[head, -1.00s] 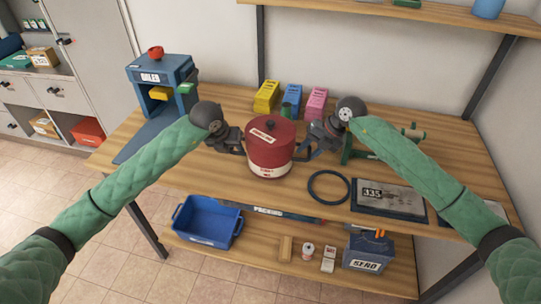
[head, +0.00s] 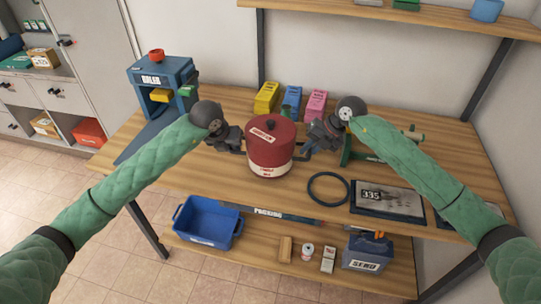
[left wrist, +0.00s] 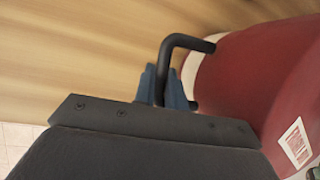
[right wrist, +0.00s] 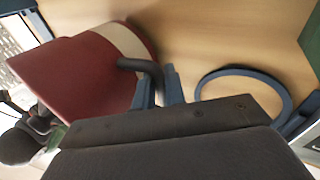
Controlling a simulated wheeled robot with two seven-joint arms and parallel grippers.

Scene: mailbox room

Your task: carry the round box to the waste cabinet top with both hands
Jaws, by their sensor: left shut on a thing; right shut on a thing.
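The round box (head: 270,148) is a dark red drum with a pale lower band, a lid with a dark knob and a black handle on each side. It is upright at the middle of the wooden workbench. My left gripper (head: 238,149) is shut on its left handle, which also shows in the left wrist view (left wrist: 185,42). My right gripper (head: 306,153) is shut on its right handle, seen in the right wrist view (right wrist: 150,72). I cannot tell whether the box touches the bench. No waste cabinet is clearly identifiable; a grey cabinet (head: 90,50) stands at the far left.
The bench (head: 230,185) holds a blue machine (head: 162,75) at left, yellow, blue and pink boxes (head: 316,104) behind, and a black ring (head: 328,188) and flat panel (head: 388,200) at right. A blue bin (head: 207,222) is on the lower shelf. Floor is clear at left.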

